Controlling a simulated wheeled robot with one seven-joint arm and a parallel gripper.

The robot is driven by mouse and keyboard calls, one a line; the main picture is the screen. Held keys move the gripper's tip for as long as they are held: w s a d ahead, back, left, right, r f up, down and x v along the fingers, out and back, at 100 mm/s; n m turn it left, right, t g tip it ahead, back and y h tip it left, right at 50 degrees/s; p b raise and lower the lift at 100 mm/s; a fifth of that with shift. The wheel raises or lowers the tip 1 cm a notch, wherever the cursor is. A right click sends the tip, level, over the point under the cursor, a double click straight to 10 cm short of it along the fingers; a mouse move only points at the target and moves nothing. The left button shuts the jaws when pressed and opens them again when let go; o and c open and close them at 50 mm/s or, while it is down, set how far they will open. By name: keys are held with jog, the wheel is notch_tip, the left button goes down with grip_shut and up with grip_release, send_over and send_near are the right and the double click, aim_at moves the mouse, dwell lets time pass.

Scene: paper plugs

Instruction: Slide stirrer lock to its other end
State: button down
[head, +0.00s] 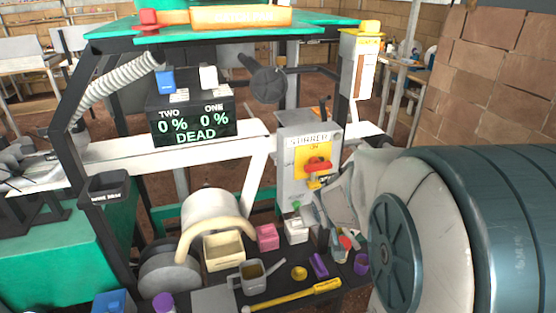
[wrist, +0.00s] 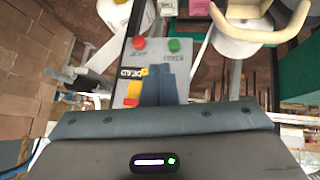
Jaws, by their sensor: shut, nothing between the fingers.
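The grey stirrer box (head: 294,185) stands right of centre in the head view. Its front has a yellow plate (head: 301,160) with a red handle (head: 317,164) across it and a small yellow piece (head: 316,184) below. I cannot tell for sure which part is the lock. In the wrist view a grey panel (wrist: 152,58) carries a red button (wrist: 139,42) and a green button (wrist: 174,45), with red and yellow parts (wrist: 132,94) lower down. My gripper (wrist: 158,72) is shut and empty in front of this panel, hiding part of it. Contact cannot be told.
My arm fills the right of the head view. A black display (head: 192,120) reads DEAD. A cream tray (head: 224,252), a pink box (head: 267,237), a grey cup (head: 254,276) and a yellow tool (head: 295,295) crowd the dark bench below the stirrer box.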

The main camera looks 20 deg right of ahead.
aim_at(314, 179)
jog(key=w+d+f+t+y, duration=0.3)
jog(key=w+d+t, duration=0.4)
jog(key=w+d, duration=0.1)
jog(key=shift+n, duration=0.3)
jog(key=x, duration=1)
jog(key=shift+a+r, duration=0.2)
jog(key=shift+r, duration=0.05)
jog(key=shift+f, duration=0.1)
notch_tip(314, 179, down, 3)
jog(key=b, duration=0.3)
jog(key=shift+s, duration=0.1)
